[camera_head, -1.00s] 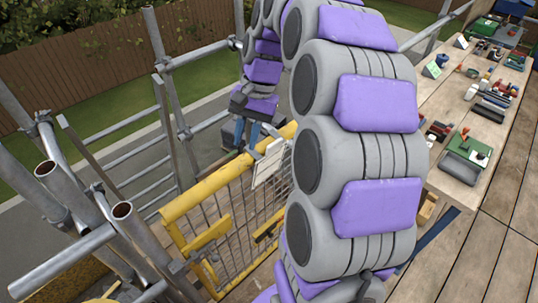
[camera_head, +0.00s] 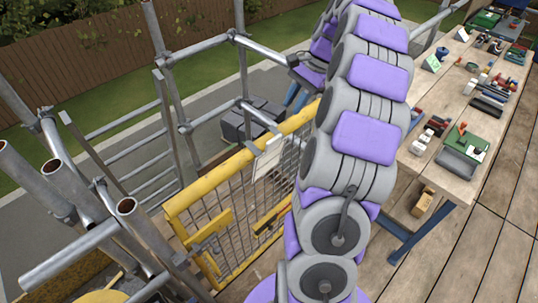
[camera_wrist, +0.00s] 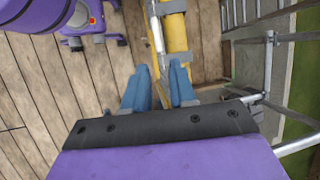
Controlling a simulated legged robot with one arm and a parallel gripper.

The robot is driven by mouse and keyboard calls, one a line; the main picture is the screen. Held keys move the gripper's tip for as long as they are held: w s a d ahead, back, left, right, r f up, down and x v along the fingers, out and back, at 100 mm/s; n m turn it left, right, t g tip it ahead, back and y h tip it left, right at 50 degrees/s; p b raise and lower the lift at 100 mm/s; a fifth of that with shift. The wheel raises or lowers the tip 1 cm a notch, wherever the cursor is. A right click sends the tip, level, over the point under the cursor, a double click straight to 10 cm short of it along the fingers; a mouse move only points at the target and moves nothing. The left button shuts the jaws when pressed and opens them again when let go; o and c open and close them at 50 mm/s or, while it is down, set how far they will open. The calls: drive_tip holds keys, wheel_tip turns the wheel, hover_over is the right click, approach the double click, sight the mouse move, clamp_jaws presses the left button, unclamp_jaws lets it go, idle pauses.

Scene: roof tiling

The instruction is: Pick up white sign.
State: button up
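The white sign (camera_head: 268,158) hangs upright on the yellow mesh gate (camera_head: 190,196), against its top rail. In the wrist view I see what looks like the sign's thin white edge (camera_wrist: 157,32) beside the yellow rail (camera_wrist: 176,35), beyond my fingertips. My gripper (camera_wrist: 158,76) has two blue fingers spread apart with nothing between them. In the head view my gripper (camera_head: 297,96) is above and to the right of the sign, apart from it, and partly hidden by my arm.
Scaffold tubes (camera_head: 126,206) stand left of the gate. A wooden workbench (camera_head: 445,190) with tools and small parts is on the right. A wooden box (camera_head: 423,202) lies under it. Plank flooring (camera_head: 500,250) is clear at the lower right.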

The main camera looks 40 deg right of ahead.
sight(276, 137)
drive_tip(key=b+x, duration=0.2)
drive_tip(key=x, duration=0.6)
drive_tip(key=shift+a+f, duration=0.1)
drive_tip(key=shift+f, duration=0.2)
drive_tip(key=shift+b+x, duration=0.9)
drive_tip(key=shift+x, duration=2.05)
drive_tip(key=shift+s+a+r, duration=0.1)
drive_tip(key=shift+s+a, duration=0.1)
clamp_jaws()
